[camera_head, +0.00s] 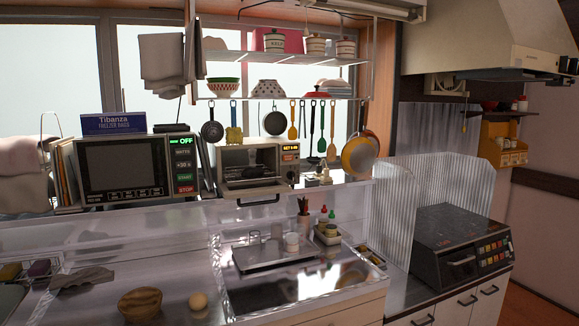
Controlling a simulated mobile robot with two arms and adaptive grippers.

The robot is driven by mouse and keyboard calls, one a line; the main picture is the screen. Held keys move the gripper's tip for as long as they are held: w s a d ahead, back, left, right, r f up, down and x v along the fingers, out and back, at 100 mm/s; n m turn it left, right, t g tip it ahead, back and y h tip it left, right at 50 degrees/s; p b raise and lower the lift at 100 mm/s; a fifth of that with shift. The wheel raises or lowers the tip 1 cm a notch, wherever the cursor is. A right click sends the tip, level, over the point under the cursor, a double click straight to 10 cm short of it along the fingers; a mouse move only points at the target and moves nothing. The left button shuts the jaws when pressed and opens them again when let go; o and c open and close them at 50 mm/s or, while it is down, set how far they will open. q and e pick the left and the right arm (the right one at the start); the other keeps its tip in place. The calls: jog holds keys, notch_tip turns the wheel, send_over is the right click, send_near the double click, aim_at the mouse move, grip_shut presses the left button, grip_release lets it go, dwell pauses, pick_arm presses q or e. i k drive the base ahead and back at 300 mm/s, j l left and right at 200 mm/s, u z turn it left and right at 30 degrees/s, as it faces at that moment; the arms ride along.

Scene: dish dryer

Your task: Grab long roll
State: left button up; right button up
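A brown bread-like item (140,303) lies on the steel counter at the lower left, wider than it is tall; it may be the long roll, but I cannot tell for sure. A small pale round bun-like item (198,301) lies just to its right, apart from it. Neither of my grippers shows in the head view, and nothing is seen touching these two items.
A flat grey item (82,278) lies behind and left of the brown one. A microwave (125,168) and toaster oven (248,165) stand behind. Hanging utensils (312,130) and a shelf are above. A stove (460,240) is at right.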

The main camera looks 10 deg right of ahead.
aim_at(248, 172)
jog(key=i+l, duration=0.2)
jog(key=l, duration=0.15)
jog(key=i+l, duration=0.2)
jog(key=i+l+u, duration=0.1)
jog(key=l, duration=0.35)
jog(key=i, duration=0.1)
